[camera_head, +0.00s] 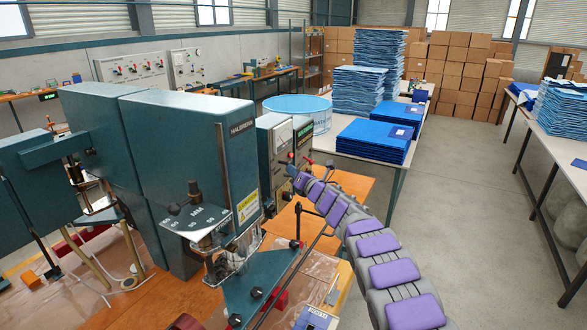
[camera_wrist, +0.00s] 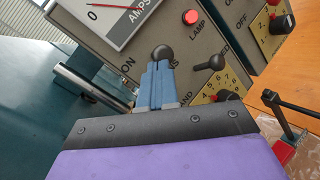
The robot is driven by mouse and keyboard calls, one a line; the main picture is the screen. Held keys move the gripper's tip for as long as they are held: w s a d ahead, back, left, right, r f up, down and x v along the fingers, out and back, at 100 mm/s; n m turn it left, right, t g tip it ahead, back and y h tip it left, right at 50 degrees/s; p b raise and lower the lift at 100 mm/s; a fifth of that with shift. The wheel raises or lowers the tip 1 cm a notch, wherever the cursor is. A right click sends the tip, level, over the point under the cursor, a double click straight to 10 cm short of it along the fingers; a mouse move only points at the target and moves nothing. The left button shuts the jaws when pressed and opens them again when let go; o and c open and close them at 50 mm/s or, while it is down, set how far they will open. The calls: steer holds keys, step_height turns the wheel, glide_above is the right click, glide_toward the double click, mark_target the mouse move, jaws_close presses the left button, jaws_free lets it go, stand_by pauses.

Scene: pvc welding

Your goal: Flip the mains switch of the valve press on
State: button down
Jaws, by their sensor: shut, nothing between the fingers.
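The valve press (camera_head: 190,150) is the large teal machine at the left of the head view. Its grey control box (camera_head: 272,150) stands at its right side, with my arm reaching up to it. In the wrist view the grey panel (camera_wrist: 140,48) fills the top. A black ball-ended switch (camera_wrist: 163,52) sits beside the word ON and a partly hidden label ending in NS. My gripper (camera_wrist: 160,68) is shut and empty, its blue fingertips right at this ball. I cannot tell whether they touch. The fingers hide the switch's lower part.
The panel also carries an AMPS meter (camera_wrist: 110,18), a red lamp (camera_wrist: 190,17), a second black lever (camera_wrist: 210,62) and a numbered dial (camera_wrist: 228,97) close right of the fingers. A metal rod (camera_wrist: 88,85) lies left. Open floor (camera_head: 460,220) is at the right.

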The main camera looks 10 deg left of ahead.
steer(key=shift+r+n+g+h+p, duration=0.45)
steer(key=shift+r+p, duration=0.2)
steer(key=shift+p, duration=1.1)
steer(key=shift+a+r+p, duration=0.1)
steer(key=shift+r+p, duration=0.15)
steer(key=shift+p, duration=0.5)
steer(key=shift+f, duration=0.15)
